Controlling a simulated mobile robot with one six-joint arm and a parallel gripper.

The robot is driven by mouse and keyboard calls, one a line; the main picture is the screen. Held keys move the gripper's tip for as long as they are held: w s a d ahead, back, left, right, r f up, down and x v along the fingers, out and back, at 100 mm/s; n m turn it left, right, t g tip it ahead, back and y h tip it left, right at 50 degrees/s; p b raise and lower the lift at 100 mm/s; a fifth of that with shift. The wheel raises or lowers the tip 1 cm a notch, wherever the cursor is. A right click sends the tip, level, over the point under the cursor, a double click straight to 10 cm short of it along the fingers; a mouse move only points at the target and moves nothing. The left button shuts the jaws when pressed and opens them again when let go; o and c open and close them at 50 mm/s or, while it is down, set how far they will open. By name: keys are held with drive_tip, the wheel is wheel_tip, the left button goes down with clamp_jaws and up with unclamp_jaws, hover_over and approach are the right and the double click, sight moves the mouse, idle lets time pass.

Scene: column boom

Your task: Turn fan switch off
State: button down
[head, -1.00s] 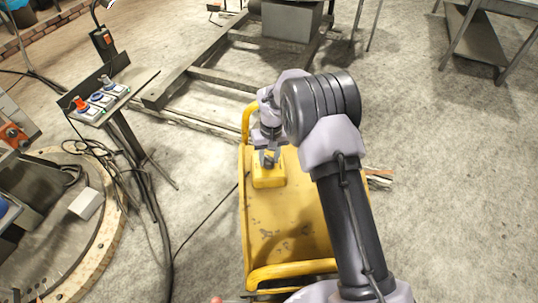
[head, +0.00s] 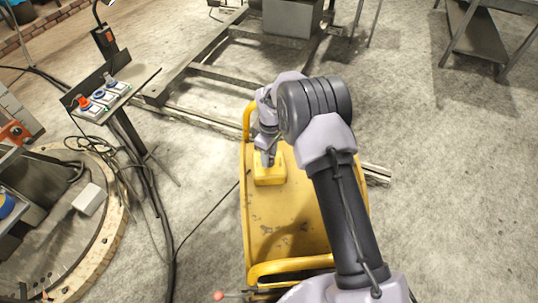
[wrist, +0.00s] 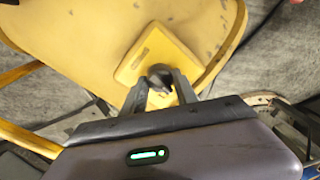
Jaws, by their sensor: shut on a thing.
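The fan switch is a yellow box (head: 270,174) with a dark knob, set on the yellow cart. In the wrist view the box (wrist: 150,52) lies just beyond my fingers, and the dark knob (wrist: 160,76) stands between them. My gripper (head: 267,158) points down over the box. In the wrist view its two fingers (wrist: 161,84) are closed on the knob from both sides. The fingers hide part of the knob and the near part of the box. I cannot read any marking for the knob's position.
The yellow cart (head: 290,225) has raised handle rails at both ends. To its left stands a small stand with blue and red sockets (head: 97,98), with cables hanging down. A metal frame (head: 205,85) lies behind. Floor on the right is mostly clear.

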drive_tip(key=shift+n, duration=0.3)
idle(0.4)
drive_tip(key=c, duration=0.9)
unclamp_jaws()
drive_tip(key=shift+c, duration=0.2)
wheel_tip(320, 180, up, 17)
drive_tip(key=p, duration=0.4)
drive_tip(key=shift+w+d+r+p, duration=0.2)
drive_tip(key=shift+w+p, duration=0.1)
drive_tip(key=shift+w, duration=0.1)
